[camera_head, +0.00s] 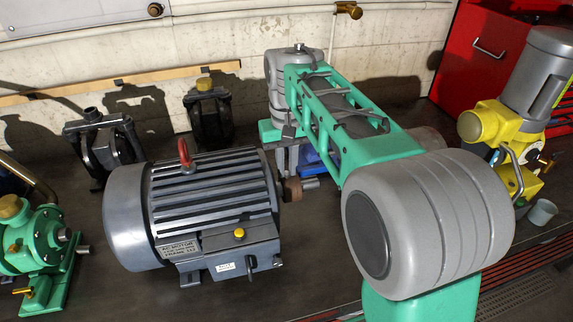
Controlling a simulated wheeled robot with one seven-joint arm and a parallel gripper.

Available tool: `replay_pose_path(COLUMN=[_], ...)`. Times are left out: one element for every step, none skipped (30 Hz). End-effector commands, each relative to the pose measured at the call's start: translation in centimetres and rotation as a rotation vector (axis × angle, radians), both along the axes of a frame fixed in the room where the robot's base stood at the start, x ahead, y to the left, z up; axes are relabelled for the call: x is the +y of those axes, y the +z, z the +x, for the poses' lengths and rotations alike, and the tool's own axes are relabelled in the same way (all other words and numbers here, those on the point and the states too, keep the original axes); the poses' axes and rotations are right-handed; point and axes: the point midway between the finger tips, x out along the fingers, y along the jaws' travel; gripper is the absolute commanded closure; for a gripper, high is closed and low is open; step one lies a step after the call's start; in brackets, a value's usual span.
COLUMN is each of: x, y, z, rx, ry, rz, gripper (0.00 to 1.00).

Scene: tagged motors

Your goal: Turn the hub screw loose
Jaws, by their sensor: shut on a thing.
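The grey electric motor (210,210) stands on the dark bench in the middle, with a red lifting eye on top and a nameplate on its side. A brownish hub (292,189) sits on its shaft at the right end. My gripper (288,174) points down onto the top of this hub from above. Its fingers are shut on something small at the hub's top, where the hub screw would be. The screw itself is hidden by the fingers and too small to make out.
My own arm covers the centre right. A green pump (38,240) stands at the left, dark pumps (103,145) (208,112) behind the motor. A yellow and grey unit (515,115) and a small cup (542,211) are at the right. A red cabinet (482,70) stands behind.

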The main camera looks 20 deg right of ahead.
Motion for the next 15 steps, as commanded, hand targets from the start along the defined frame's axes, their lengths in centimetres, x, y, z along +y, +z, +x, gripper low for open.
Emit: replay_pose_path(x=[0.01, 0.01, 0.01, 0.01, 0.01, 0.02, 0.02, 0.02, 0.02, 0.02, 0.02, 0.02, 0.02, 0.03, 0.03], y=[-0.38, -0.39, -0.41, -0.41, -0.43, -0.44, -0.45, -0.46, -0.48, -0.49, -0.5, -0.52, -0.53, -0.54, -0.55], z=[-0.14, -0.14, -0.15, -0.15, -0.15, -0.16, -0.16, -0.16, -0.17, -0.17, -0.17, -0.17, -0.18, -0.18, -0.18], rx=[0.009, 0.009, 0.01, 0.01, 0.01, 0.01, 0.011, 0.011, 0.011, 0.011, 0.011, 0.011, 0.012, 0.012, 0.012], ry=[0.043, 0.071, 0.109, 0.138, 0.166, 0.204, 0.233, 0.261, 0.299, 0.328, 0.356, 0.394, 0.423, 0.451, 0.489], rz=[0.0, 0.0, 0.0, 0.0, 0.0, 0.0, -0.001, -0.001, 0.0, 0.0, 0.0, -0.001, 0.0, 0.0, 0.0], gripper=[1.0, 1.0, 1.0, 1.0, 1.0, 1.0, 1.0, 1.0, 1.0, 1.0, 1.0, 1.0, 1.0, 1.0, 1.0])
